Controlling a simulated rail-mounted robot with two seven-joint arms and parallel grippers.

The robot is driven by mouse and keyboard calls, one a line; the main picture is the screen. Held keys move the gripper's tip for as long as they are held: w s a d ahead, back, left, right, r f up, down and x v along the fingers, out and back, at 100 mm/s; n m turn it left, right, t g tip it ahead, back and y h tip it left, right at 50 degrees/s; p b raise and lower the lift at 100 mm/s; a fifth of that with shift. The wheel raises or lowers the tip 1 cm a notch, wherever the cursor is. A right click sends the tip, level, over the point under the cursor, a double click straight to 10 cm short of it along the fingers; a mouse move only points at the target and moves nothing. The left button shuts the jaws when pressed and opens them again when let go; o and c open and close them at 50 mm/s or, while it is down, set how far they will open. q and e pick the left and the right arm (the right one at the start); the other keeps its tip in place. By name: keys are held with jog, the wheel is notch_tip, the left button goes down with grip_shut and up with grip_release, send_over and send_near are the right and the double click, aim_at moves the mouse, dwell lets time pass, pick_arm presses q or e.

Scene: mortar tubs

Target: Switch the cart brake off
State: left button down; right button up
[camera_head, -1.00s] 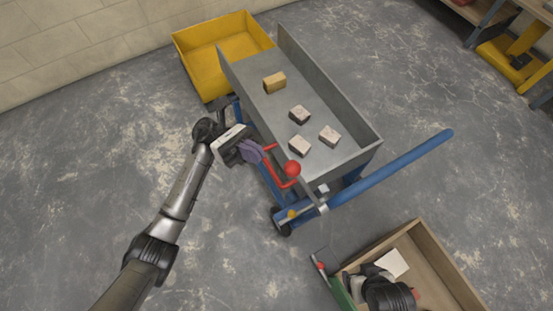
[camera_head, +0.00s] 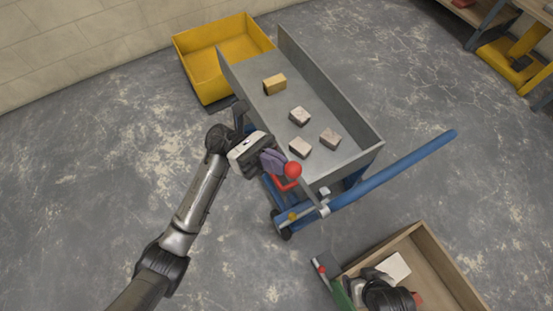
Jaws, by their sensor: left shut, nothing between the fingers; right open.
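The cart (camera_head: 352,153) has a grey open tray on a blue frame with a blue handle bar (camera_head: 400,172) reaching to the right. The red brake lever (camera_head: 285,186) with a red ball knob (camera_head: 293,170) is on the cart's near left side. My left gripper (camera_head: 277,163) is shut, with nothing visible between its fingers. Its fingertips are right beside the red knob; I cannot tell whether they touch. It hides part of the lever.
Several blocks lie in the cart tray, one of them yellowish (camera_head: 274,84). A yellow bin (camera_head: 205,82) stands behind the cart. A wooden box (camera_head: 447,262) with a pale item (camera_head: 397,268) is at the lower right. The concrete floor on the left is clear.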

aim_at(291, 176)
pick_arm(q)
jog(key=s+d+r+m+y, duration=0.1)
jog(key=s+r+m+t+y, duration=0.1)
jog(key=s+r+y, duration=0.1)
jog(key=s+d+r+m+t+y, duration=0.1)
jog(key=y, duration=0.1)
jog(key=shift+s+d+r, duration=0.2)
jog(key=shift+d+r, duration=0.1)
jog(key=s+d+r+m+t+y, duration=0.1)
jog(key=s+d+m+t+y, duration=0.1)
jog(key=s+d+t+y, duration=0.2)
jog(key=shift+s+t, duration=0.3)
jog(key=shift+s, duration=1.05)
jog(key=shift+d, duration=0.1)
jog(key=shift+r, duration=0.1)
